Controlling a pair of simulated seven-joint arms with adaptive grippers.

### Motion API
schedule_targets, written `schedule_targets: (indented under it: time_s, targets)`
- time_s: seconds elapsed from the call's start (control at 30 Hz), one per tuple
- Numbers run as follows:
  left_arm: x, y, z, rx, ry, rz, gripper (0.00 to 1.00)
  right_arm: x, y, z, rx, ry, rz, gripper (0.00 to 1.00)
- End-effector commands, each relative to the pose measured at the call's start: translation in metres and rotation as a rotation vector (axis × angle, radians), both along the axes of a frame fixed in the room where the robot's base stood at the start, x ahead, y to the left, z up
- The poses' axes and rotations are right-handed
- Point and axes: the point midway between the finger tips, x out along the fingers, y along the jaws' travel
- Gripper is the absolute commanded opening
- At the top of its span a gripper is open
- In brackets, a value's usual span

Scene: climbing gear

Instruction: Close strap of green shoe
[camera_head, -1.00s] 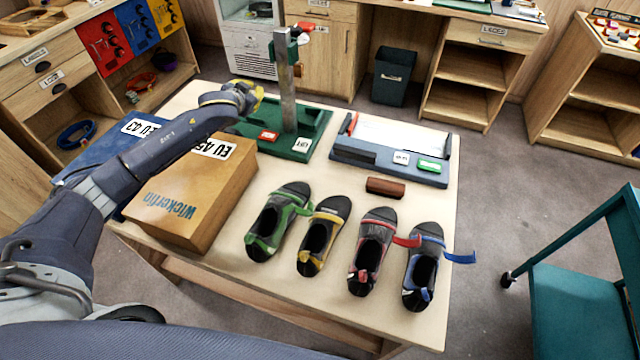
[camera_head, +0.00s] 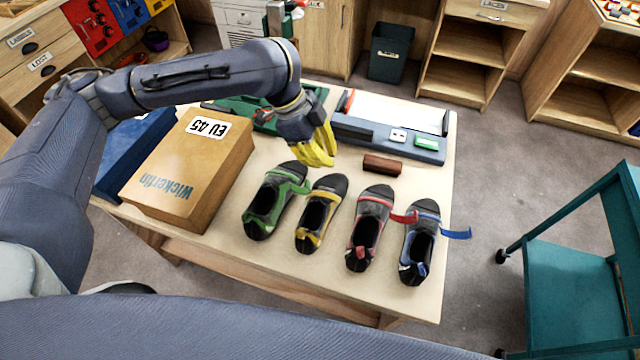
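The green shoe (camera_head: 262,212) is the leftmost of a row of shoes on the table, toe pointing to the back. Its green strap (camera_head: 291,181) crosses the upper front, and its free end sticks out past the right side toward the yellow shoe. My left gripper (camera_head: 319,158), with yellow fingers pointing down, hangs above the table just behind and to the right of the green shoe's toe, apart from the strap. Its fingers look close together, but I cannot tell whether they are shut. Nothing shows held in it. My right gripper is not in view.
To the right stand the yellow shoe (camera_head: 318,216), red shoe (camera_head: 369,230) and blue shoe (camera_head: 420,243); red and blue straps stick out. A shoe box (camera_head: 165,165) stands left. A brown block (camera_head: 383,164) and a blue-grey measuring tray (camera_head: 424,154) lie behind.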

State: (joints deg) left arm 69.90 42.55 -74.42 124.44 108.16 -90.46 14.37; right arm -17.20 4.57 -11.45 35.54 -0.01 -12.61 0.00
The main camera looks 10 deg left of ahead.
Motion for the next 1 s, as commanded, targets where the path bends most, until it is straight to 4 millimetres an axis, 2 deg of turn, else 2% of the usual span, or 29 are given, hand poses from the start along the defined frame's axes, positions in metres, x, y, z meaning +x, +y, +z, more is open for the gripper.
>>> schedule_targets:
  time_s: [0.1,0.27,0.47,0.9,1.0]
  targets:
    - [-0.017,0.0,0.003,0.019,0.026,-0.062,0.0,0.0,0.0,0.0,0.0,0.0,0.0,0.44]
    - [-0.025,-0.002,-0.002,0.027,0.042,-0.092,0.0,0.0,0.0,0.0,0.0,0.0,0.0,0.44]
    - [-0.027,-0.011,-0.024,0.026,0.044,-0.091,0.0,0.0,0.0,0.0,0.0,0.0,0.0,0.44]
    - [-0.029,-0.038,-0.091,0.026,0.043,-0.088,0.0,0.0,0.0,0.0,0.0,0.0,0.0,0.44]
    - [-0.026,-0.024,-0.086,0.027,0.039,-0.084,0.0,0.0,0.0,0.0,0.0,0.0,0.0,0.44]
